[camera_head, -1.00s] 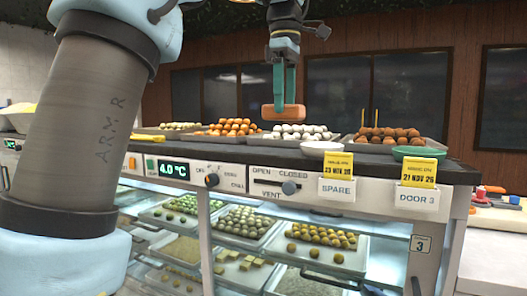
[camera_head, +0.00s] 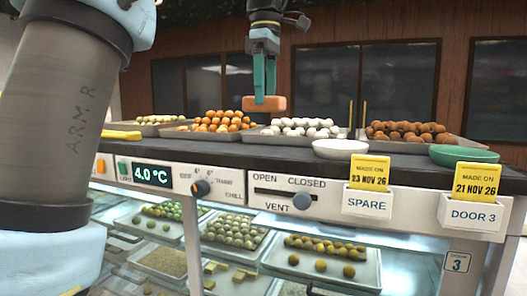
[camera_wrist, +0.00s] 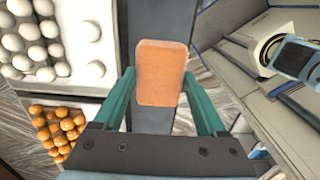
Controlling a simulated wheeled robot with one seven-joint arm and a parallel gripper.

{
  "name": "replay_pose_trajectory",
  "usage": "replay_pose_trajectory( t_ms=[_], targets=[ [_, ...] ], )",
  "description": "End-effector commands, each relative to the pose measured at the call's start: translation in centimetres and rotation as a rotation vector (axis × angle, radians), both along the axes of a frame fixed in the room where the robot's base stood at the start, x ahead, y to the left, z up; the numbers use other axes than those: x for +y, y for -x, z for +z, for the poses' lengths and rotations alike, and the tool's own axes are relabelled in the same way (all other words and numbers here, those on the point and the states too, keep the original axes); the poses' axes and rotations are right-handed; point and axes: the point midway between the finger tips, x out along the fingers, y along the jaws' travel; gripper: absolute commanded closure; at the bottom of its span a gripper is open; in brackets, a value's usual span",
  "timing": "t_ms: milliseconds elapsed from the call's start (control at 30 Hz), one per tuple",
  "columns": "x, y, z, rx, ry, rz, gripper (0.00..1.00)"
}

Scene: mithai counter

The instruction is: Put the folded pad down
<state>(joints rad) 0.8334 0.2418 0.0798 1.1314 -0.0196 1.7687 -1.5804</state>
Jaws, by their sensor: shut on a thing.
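The folded pad (camera_head: 264,104) is an orange-brown block. My gripper (camera_head: 264,88), with two green fingers, is shut on it and holds it above the counter top, near the trays of sweets. In the wrist view the pad (camera_wrist: 160,72) sits between the fingertips of my gripper (camera_wrist: 160,95). Below it in that view is a dark strip of counter beside the tray of white sweets. I cannot tell exactly how high the pad hangs.
Trays of orange sweets (camera_head: 218,122), white sweets (camera_head: 300,128) and brown sweets (camera_head: 408,133) line the counter. A white bowl (camera_head: 340,149) and a green bowl (camera_head: 463,154) stand near the front edge. Yellow date cards (camera_head: 369,173) stand at the front. The dark counter front strip (camera_head: 230,152) is bare.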

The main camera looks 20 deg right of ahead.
Motion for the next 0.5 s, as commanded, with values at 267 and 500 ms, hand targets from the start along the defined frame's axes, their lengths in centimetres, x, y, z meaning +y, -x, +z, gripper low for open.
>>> replay_pose_trajectory(
  t_ms=[267, 500],
  targets=[
    [0.1, 0.1, -3.1, 0.003, -0.003, 0.0, 0.71],
    [0.0, 0.0, -5.9, 0.001, -0.001, 0.0, 0.71]
  ],
)
